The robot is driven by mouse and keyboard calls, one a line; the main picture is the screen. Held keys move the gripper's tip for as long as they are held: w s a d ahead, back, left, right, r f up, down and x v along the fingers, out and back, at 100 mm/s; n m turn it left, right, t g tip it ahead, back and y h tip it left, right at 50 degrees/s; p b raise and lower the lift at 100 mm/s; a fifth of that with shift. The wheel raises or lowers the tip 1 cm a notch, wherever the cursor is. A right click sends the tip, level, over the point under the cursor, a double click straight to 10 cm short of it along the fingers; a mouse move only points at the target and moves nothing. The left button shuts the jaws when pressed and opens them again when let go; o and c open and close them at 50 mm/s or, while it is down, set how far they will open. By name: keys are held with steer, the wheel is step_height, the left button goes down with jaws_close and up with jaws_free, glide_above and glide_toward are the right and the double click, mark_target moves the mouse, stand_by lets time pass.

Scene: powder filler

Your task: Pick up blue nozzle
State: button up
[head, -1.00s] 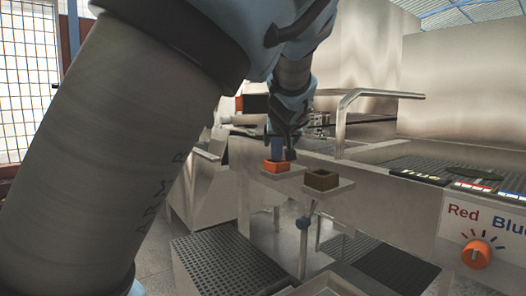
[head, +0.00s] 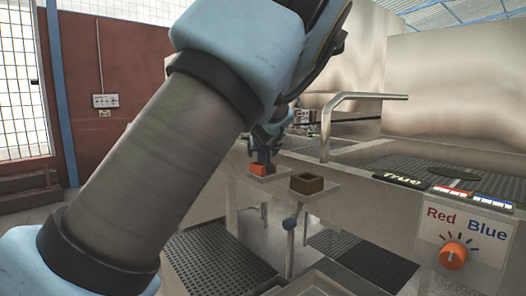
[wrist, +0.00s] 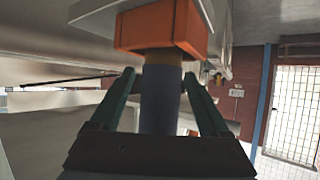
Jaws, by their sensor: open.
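The blue nozzle (wrist: 161,100) stands out of an orange square holder (wrist: 162,28) in the wrist view, with a tan band where it meets the holder. My gripper (wrist: 160,84) is open. Its two green fingers are on either side of the nozzle, with gaps visible on both sides. In the head view the orange holder (head: 262,169) sits on a small pale shelf, and my gripper (head: 264,148) is directly above it. The nozzle shows there only as a small dark blue piece (head: 264,158), partly hidden by my gripper.
A brown square holder (head: 307,184) sits on a shelf just right of the orange one. A metal bench with a bent rail (head: 326,125) is behind. A Red/Blue panel with an orange dial (head: 453,255) is at right. Dark grated platforms (head: 218,262) lie below.

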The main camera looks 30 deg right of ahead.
jaws_close()
stand_by(0.6)
